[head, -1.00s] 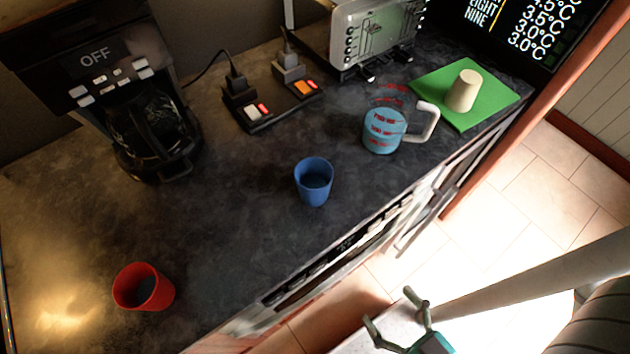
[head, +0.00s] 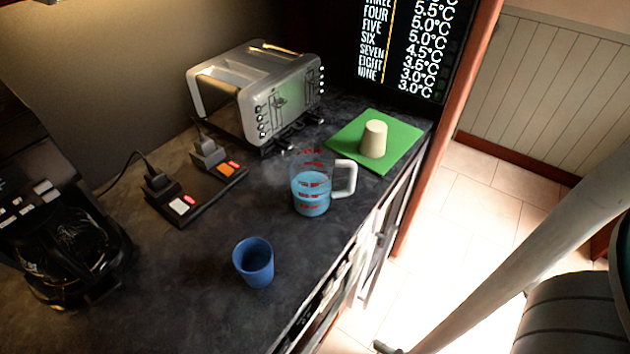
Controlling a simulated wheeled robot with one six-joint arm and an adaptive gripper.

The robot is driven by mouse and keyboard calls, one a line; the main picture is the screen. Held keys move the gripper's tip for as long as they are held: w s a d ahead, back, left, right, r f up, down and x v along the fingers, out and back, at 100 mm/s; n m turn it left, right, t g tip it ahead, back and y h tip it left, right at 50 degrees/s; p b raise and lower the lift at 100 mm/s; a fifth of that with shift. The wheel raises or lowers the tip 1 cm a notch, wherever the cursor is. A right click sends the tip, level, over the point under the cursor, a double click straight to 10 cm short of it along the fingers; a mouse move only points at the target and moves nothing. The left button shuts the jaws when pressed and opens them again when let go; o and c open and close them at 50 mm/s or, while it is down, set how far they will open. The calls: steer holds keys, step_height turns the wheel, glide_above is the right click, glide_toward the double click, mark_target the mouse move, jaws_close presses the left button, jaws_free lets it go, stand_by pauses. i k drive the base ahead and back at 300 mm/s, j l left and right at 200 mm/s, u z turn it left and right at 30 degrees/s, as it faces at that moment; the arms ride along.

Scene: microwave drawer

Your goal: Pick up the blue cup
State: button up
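The blue cup (head: 255,264) stands upright on the dark countertop in the head view, left of centre and low in the picture. Its open top faces up and its inside looks dark. My gripper (head: 386,348) is mostly cut off by the bottom edge of the picture. Only a tip of it shows, right of the cup, past the counter's front edge and apart from the cup. Whether its fingers are open or shut is hidden.
A measuring jug (head: 312,197) with blue liquid stands behind the cup, to its right. A power strip (head: 200,198), a coffee maker (head: 70,250), a toaster (head: 262,92) and a green mat (head: 350,140) with a beige cup (head: 373,139) are also on the counter (head: 185,290).

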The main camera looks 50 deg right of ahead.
mark_target(253, 258)
steer(key=k+l+u, duration=0.25)
steer(key=l, duration=0.3)
steer(key=k+l+u, duration=0.25)
steer(key=l, duration=0.3)
steer(key=k+l+u, duration=0.25)
steer(key=k+l, duration=0.2)
